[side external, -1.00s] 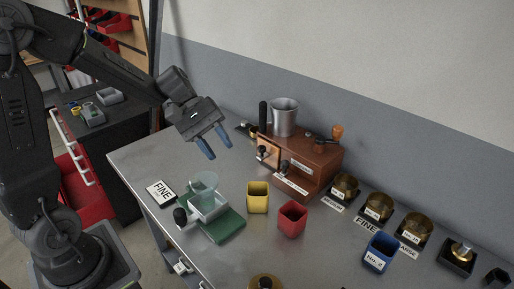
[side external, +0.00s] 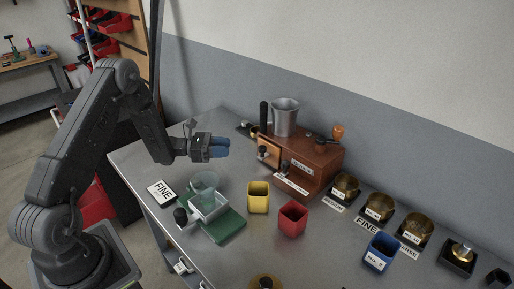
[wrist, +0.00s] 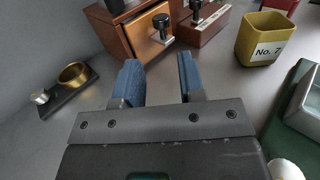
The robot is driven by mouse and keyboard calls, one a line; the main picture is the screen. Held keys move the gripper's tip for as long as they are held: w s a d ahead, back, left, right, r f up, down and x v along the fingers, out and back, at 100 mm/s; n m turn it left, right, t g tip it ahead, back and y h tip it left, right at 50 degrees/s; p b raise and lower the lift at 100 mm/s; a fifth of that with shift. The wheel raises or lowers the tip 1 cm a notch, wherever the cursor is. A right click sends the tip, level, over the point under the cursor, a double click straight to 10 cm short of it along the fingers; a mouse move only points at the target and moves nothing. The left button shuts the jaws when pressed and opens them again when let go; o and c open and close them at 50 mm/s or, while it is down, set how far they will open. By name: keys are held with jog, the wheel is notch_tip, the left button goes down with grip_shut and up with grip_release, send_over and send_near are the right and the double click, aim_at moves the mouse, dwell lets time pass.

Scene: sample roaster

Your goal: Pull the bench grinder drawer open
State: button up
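A red-brown wooden machine (side external: 318,163) stands against the wall. Its copper-coloured front panel (side external: 268,152) bears a black knob (side external: 262,153); in the wrist view the panel (wrist: 145,37) looks flush with the housing, and its knob (wrist: 161,25) sticks out. A second black knob (wrist: 196,10) is on the lower block to its right. I cannot tell from the labels which part is the grinder drawer. My gripper (side external: 223,147) is level above the bench, left of the panel. In the wrist view my gripper (wrist: 158,65) is open and empty, its blue fingers apart and short of the knob.
A yellow cup (side external: 258,198), a red cup (side external: 292,219) and a device on a green base (side external: 222,228) stand in front. A blue cup (side external: 380,254) and brass bowls are to the right. A small brass cup (wrist: 73,74) on a dark plate is at left in the wrist view.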

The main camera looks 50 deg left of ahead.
aim_at(269, 153)
jog(key=x, duration=1.1)
jog(key=shift+c, duration=0.3)
grip_shut()
jog(key=shift+s, duration=0.15)
